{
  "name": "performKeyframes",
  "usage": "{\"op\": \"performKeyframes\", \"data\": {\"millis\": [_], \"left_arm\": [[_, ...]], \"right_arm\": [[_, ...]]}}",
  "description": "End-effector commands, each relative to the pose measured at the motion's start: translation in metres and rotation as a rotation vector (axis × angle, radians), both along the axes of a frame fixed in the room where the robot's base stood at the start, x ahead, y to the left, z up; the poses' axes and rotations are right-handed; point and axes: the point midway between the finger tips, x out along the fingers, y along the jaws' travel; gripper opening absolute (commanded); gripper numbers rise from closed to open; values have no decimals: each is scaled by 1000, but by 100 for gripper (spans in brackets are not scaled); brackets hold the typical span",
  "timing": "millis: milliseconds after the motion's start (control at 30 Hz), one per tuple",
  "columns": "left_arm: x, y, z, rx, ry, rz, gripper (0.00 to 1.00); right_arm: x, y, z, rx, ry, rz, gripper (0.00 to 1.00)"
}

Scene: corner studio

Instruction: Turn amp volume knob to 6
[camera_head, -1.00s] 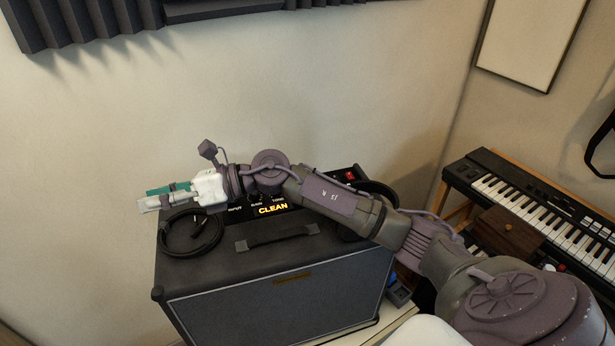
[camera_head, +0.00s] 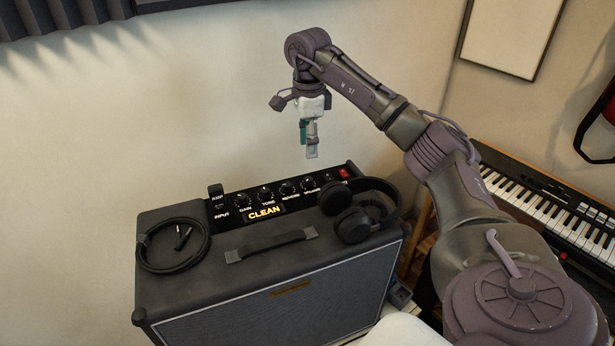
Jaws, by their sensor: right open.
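The black amp (camera_head: 270,290) has a control panel along its back top edge, with a row of knobs and a lit CLEAN display (camera_head: 264,212). The volume knob (camera_head: 308,184) is in the right part of the row, above what looks like a VOLUME label. Its setting is too small to read. My right gripper (camera_head: 309,148) hangs pointing down, above and apart from the panel, nearly in line with the volume knob in the picture. It is open and empty. My left gripper is not in view.
Black headphones (camera_head: 356,221) lie on the amp's right top, close to the panel. A coiled cable (camera_head: 146,254) lies on its left top, and a carry handle (camera_head: 272,245) is between. A keyboard (camera_head: 560,212) stands at right. The wall is behind.

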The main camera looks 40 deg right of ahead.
Motion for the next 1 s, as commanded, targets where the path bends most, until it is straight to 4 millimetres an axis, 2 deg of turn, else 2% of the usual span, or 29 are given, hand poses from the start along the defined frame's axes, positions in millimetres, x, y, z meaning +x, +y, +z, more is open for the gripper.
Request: {"op": "performKeyframes", "data": {"millis": [300, 500, 900, 1000], "left_arm": [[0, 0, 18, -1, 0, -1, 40], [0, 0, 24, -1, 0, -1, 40], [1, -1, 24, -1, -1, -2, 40], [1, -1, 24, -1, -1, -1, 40]], "right_arm": [[-1, 0, -65, 0, 4, 0, 49], [-1, 0, -90, 2, 2, -1, 49], [0, 0, -98, 2, -1, 0, 49], [0, 0, -97, 2, -1, 0, 32]]}}
